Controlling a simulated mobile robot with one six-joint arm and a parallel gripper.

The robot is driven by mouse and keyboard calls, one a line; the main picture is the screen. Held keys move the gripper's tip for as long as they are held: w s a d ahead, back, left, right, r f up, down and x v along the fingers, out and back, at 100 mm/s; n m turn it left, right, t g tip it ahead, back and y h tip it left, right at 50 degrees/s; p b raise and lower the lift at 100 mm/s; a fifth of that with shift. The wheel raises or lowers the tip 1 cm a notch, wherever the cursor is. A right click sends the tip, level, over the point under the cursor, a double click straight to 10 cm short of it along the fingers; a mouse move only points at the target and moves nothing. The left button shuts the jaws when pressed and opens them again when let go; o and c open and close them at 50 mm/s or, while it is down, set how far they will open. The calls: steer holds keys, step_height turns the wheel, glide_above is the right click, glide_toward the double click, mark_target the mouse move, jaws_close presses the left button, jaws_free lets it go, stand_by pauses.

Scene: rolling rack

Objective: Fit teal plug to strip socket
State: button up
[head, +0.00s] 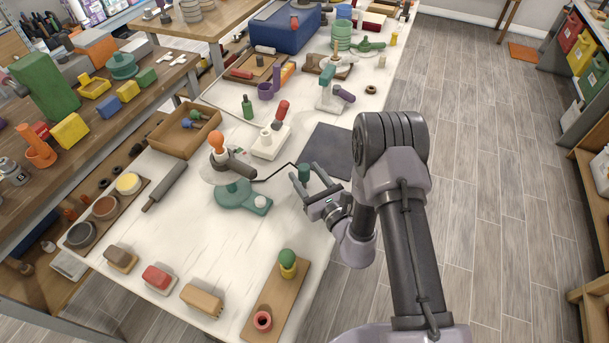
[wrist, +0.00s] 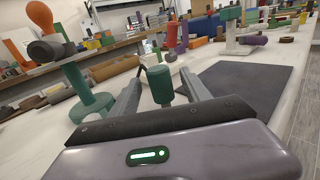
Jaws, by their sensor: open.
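The teal plug (head: 304,172) stands upright over the white table by the dark mat, with a black cable running left from near it. In the wrist view the teal plug (wrist: 160,86) is between the two fingers, with a gap on each side. My gripper (head: 308,176) is open around it; its fingers also show in the wrist view (wrist: 164,80). A white strip-like block (head: 267,148) lies behind and to the left, with a red-topped piece (head: 282,110) standing on it.
A wooden tray (head: 184,128) is farther left. The table between the gripper and the front blocks is mostly clear.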

steer(key=b+x, duration=0.1)
steer(key=x, duration=0.3)
steer(key=shift+w+a+r, duration=0.1)
steer(key=shift+w+r, duration=0.05)
jaws_close()
